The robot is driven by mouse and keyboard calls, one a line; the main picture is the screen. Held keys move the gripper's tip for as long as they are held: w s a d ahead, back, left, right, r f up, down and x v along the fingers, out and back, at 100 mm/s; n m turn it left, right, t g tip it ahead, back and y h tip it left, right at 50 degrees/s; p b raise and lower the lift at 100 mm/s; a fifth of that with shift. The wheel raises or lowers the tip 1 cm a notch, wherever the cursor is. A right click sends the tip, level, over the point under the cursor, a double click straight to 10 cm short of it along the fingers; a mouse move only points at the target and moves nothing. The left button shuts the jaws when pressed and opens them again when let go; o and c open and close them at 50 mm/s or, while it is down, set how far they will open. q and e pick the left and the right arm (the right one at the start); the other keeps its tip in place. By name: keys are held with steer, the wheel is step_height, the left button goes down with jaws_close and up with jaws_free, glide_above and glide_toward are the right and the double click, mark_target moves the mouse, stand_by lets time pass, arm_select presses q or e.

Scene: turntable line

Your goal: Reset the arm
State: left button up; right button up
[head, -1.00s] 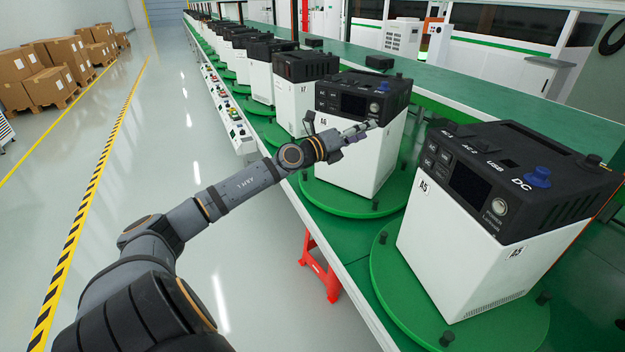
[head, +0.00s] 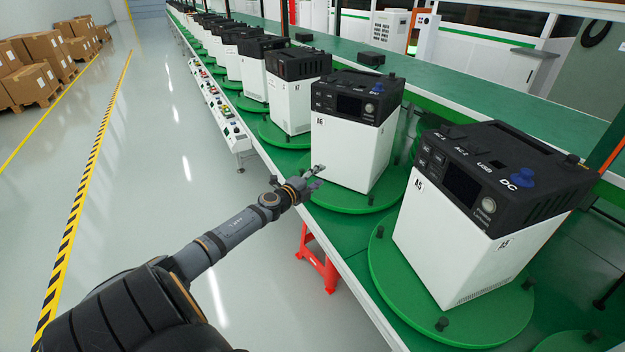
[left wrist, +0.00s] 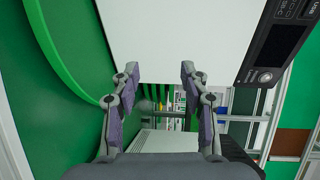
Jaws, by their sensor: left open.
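My left arm reaches in from the lower left in the head view. Its gripper (head: 318,177) is at the near edge of the line, in front of the lower left side of the white and black power unit marked A6 (head: 345,150). In the left wrist view the gripper (left wrist: 160,82) has its two fingers spread apart with nothing between them. A white unit side (left wrist: 160,35) fills the top of that view, beyond the fingertips. Whether the fingertips touch it cannot be told. My right gripper is not in view.
Unit A5 (head: 455,240) stands on a green turntable (head: 400,300) at the right. More units run back along the green line. A red stand (head: 318,262) is below the line edge. Cardboard boxes (head: 30,80) stand at the far left. The grey floor (head: 150,180) between is clear.

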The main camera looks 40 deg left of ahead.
arm_select(q)
steer(key=shift+s+a+f+n, duration=0.1)
steer(key=shift+s+f+n, duration=0.05)
steer(key=shift+f, duration=0.25)
steer(key=shift+s+a+f+n, duration=0.1)
steer(key=shift+s+f+n, duration=0.05)
steer(key=shift+f, duration=0.2)
steer(key=s+d+f+n+g, duration=0.4)
steer(key=s+d+n+g, duration=0.3)
steer(key=s+d, duration=0.7)
steer(key=s+d+f+n+g, duration=0.5)
steer(key=s+d+n, duration=0.4)
steer(key=s+d, duration=0.6)
steer(key=s+a+f+g, duration=0.1)
steer(key=s+a+f, duration=0.1)
steer(key=f, duration=1.1)
steer(key=s+a+f+g, duration=0.1)
steer(key=s+a+f, duration=0.15)
steer(key=f, duration=0.95)
steer(key=s+a+f+g, duration=0.1)
steer(key=s+f, duration=1.6)
steer(key=s, duration=0.1)
steer(key=shift+a, duration=0.3)
